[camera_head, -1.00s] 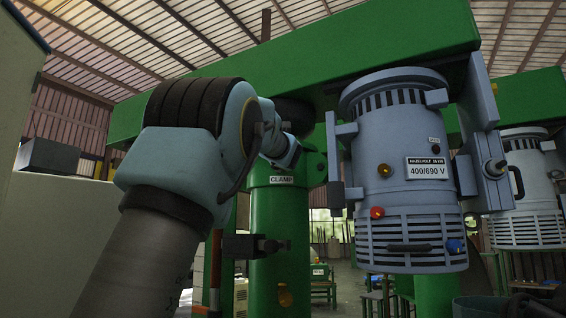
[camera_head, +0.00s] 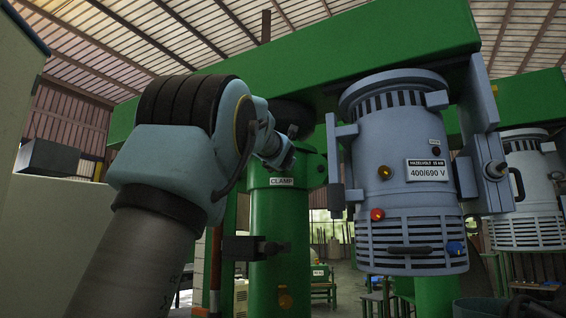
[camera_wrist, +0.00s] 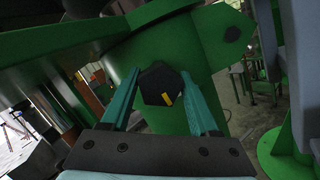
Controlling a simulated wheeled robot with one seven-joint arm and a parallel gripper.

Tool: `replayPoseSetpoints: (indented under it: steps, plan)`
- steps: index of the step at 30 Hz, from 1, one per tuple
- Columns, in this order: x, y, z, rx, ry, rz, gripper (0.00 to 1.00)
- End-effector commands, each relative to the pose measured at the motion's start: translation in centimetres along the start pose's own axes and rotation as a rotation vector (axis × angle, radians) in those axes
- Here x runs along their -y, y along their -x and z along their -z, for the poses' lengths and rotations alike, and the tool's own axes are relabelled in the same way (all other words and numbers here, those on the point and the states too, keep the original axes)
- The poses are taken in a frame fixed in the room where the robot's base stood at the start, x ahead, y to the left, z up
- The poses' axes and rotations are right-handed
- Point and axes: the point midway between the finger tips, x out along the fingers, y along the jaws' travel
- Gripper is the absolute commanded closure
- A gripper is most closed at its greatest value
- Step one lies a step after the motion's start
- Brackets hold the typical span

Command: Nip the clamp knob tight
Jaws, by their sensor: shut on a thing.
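The clamp knob (camera_wrist: 156,86) is dark and many-sided, with a yellow mark on its face. It sits against the green column (camera_wrist: 176,55). My gripper (camera_wrist: 163,80) has its two teal fingers on either side of the knob and is shut on it. In the head view my gripper (camera_head: 288,156) reaches the top of the green column (camera_head: 277,225), just above the white CLAMP label (camera_head: 282,182). The knob is hidden in the head view.
A blue-grey motor (camera_head: 405,180) with coloured buttons hangs right of the column. A green beam (camera_head: 320,60) spans overhead. A black bracket (camera_head: 250,247) sticks out lower on the column. A second motor (camera_head: 532,190) stands further right.

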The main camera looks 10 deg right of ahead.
Motion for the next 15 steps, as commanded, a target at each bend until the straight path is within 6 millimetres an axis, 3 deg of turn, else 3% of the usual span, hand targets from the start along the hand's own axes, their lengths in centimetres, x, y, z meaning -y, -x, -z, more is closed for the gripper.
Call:
replayPoseSetpoints:
  steps: [5,6,13,15]
  plan:
    - [0.06,0.0,-0.09,0.001,0.0,0.001,0.94]
    - [0.06,0.0,-0.09,0.001,0.0,0.001,0.35]
    - [0.04,0.0,-0.06,0.001,0.001,0.0,0.09]
    - [0.03,0.0,-0.05,0.001,0.001,0.0,0.09]
